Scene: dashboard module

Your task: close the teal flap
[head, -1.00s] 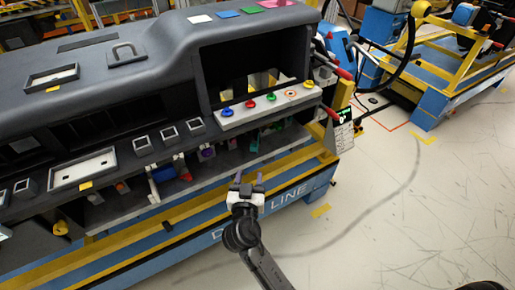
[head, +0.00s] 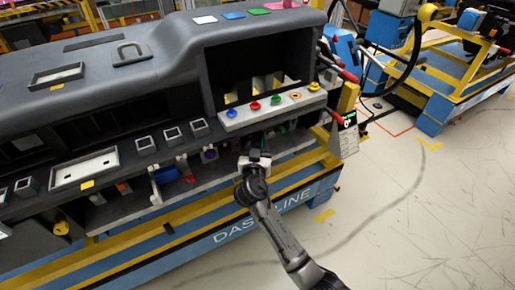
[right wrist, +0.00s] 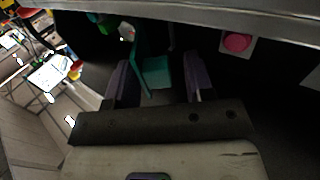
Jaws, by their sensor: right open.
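The teal flap (right wrist: 157,72) shows in the right wrist view as a teal piece with a thin upright plate and a blocky part, in the dark space under the console. My right gripper (right wrist: 158,62) is open, with one finger on each side of the teal piece in that view. Whether it touches the piece I cannot tell. In the head view my right gripper (head: 255,153) reaches under the console's front ledge, below the row of coloured buttons. The teal flap is not clear there. My left gripper is not in view.
A light panel with coloured buttons (head: 270,107) juts out just above my right gripper. A grey shelf (head: 220,168) and the yellow and blue stand (head: 240,206) lie below. A pink round button (right wrist: 236,42) is at the right in the wrist view. Floor at right is open.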

